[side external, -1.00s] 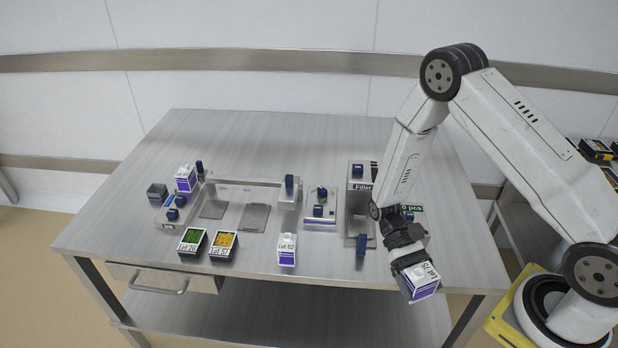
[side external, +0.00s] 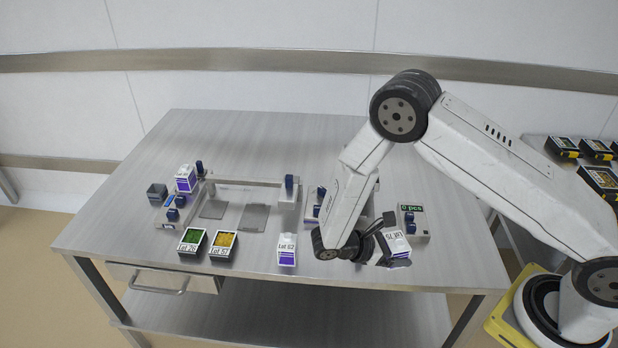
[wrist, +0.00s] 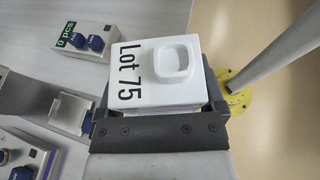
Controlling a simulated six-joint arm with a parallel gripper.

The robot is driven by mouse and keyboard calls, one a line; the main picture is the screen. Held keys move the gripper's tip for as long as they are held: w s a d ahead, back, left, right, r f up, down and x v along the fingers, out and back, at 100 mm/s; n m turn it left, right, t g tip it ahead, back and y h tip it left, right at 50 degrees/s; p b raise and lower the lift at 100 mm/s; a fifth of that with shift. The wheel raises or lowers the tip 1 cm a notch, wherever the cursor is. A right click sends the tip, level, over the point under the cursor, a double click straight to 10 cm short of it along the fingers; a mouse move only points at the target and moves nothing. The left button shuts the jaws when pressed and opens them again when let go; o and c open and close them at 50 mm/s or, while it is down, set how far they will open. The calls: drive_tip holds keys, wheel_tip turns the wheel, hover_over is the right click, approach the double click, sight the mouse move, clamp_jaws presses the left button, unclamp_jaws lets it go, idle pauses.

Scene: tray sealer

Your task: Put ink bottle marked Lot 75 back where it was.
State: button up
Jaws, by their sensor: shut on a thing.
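The ink bottle marked Lot 75 (side external: 396,244) is a white box-like bottle with its label on top. It is in my gripper (side external: 384,250), which is shut on it, at the right front part of the table. In the wrist view the bottle (wrist: 163,75) shows its white top, a raised square cap and the words Lot 75, between the dark jaws of my gripper (wrist: 160,128). I cannot tell whether its base touches the table. A similar white and purple bottle (side external: 287,252) stands at the table's front edge. Another one (side external: 185,180) stands at the left on the machine.
A counter box reading 0 pcs (side external: 413,222) stands just behind the held bottle. My arm hides most of the filler unit. The sealer (side external: 250,187) fills the middle. Bare table (side external: 440,270) lies to the right.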

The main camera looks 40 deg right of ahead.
drive_tip(key=w+a+r+n+t+y, duration=0.2)
drive_tip(key=w+a+r+n+t, duration=0.1)
drive_tip(key=w+a+n+t, duration=1.1)
drive_tip(key=shift+w+a+t+y, duration=0.3)
drive_tip(key=shift+w+a+t, duration=0.35)
drive_tip(key=shift+a+t, duration=0.35)
drive_tip(key=shift+w+a, duration=0.1)
hover_over(258, 252)
drive_tip(key=shift+s+f, duration=0.15)
drive_tip(key=shift+f, duration=2.1)
drive_tip(key=shift+s+f, duration=0.15)
drive_tip(key=shift+f, duration=2.1)
drive_tip(key=shift+f, duration=0.1)
drive_tip(key=shift+w+f, duration=0.25)
drive_tip(key=shift+f, duration=1.55)
